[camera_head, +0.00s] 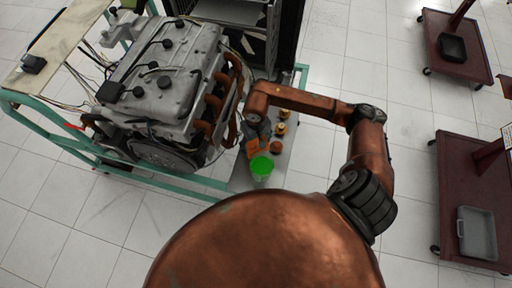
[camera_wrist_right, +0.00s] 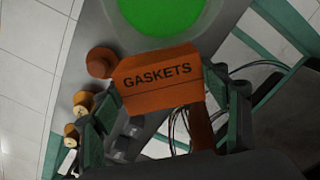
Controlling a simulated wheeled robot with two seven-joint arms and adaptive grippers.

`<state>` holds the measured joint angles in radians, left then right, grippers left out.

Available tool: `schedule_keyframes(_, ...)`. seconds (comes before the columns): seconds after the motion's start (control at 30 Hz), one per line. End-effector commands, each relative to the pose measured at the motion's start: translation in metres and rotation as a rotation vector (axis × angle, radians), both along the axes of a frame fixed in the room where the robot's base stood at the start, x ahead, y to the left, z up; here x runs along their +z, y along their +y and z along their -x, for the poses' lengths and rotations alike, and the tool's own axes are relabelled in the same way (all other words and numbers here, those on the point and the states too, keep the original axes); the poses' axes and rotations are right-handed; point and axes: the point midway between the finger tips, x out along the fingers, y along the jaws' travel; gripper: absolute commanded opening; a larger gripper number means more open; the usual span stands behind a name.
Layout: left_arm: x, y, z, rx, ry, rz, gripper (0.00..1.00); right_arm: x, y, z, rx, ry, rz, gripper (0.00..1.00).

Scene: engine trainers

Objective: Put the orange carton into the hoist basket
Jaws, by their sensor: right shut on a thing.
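The orange carton, lettered GASKETS (camera_wrist_right: 158,76), sits between the fingers of my right gripper (camera_wrist_right: 170,100) in the right wrist view. In the head view the carton (camera_head: 257,147) shows small at the end of my right arm, over the grey shelf beside the engine. My right gripper (camera_head: 260,131) is shut on it; I cannot tell whether the carton touches the shelf. Two trays stand on dark red wheeled bases at right: a grey one (camera_head: 477,233) and a black one (camera_head: 452,47). I cannot tell which is the hoist basket. My left gripper is out of view.
A bright green container (camera_head: 261,167) stands close to the carton. Several orange and brass-coloured parts (camera_head: 281,128) stand on the shelf beside it. The engine (camera_head: 165,75) on its green frame (camera_head: 170,178) is to the left. Tiled floor (camera_head: 410,125) lies clear towards the red bases.

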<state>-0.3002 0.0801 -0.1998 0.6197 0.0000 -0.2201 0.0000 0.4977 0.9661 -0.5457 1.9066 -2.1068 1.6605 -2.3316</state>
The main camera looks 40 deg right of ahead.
Motion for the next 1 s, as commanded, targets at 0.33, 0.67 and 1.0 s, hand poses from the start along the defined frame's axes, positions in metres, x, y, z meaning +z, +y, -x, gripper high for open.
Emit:
schedule_keyframes(0.33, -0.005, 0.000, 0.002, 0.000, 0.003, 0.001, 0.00, -0.034, 0.001, 0.001, -0.001, 0.003, -0.002, 0.35)
schedule_keyframes(0.67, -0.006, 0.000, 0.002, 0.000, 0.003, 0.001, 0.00, -0.045, 0.000, -0.001, 0.000, -0.001, 0.000, 0.35)
schedule_keyframes(1.0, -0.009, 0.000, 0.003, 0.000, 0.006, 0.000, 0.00, -0.048, 0.000, 0.000, 0.000, -0.001, 0.000, 0.80)
